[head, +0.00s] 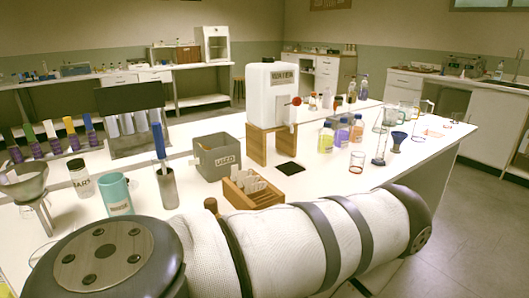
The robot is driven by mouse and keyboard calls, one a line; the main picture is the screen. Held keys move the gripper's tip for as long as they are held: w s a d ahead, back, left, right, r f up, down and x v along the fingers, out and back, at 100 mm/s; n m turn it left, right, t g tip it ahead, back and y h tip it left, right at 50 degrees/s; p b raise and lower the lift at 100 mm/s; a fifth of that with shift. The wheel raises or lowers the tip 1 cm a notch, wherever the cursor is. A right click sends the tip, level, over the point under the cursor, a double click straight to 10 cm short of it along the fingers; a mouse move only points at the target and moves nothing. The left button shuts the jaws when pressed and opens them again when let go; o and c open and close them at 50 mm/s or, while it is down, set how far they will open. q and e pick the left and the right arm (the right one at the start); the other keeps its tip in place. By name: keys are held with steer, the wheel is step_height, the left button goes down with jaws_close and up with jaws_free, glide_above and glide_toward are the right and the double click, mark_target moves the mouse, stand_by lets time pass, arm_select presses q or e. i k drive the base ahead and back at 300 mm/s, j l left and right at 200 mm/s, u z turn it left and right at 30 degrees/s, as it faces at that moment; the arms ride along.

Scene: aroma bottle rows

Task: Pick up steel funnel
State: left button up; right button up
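A grey metallic funnel (24,184), which looks like the steel funnel, is at the far left of the white table (330,178). It sits upright with its wide mouth up in a small metal stand (44,214). Part of the stand's foot is cut off or hidden low in the picture. A smaller blue funnel (398,138) is at the right of the table. A large white link of my own arm crosses the bottom of the head view and hides the table's near part. Neither gripper shows.
Near the steel funnel are a white-labelled jar (81,182), a teal cup (116,195) and a metal holder (167,188) with a blue-handled tool. A grey "USED" bin (217,158), wooden box (250,190) and water tank (272,95) stand mid-table. Glassware crowds the right.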

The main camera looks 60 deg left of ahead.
mark_target(31, 190)
steer(key=k+l+u, duration=0.1)
steer(key=u, duration=0.4)
steer(key=k+u, duration=0.3)
steer(key=u, duration=0.15)
steer(key=k+j+u, duration=0.15)
steer(key=u, duration=0.35)
steer(key=k+j+u, duration=0.15)
steer(key=u, duration=0.35)
steer(key=k+j, duration=0.05)
steer(key=k, duration=0.05)
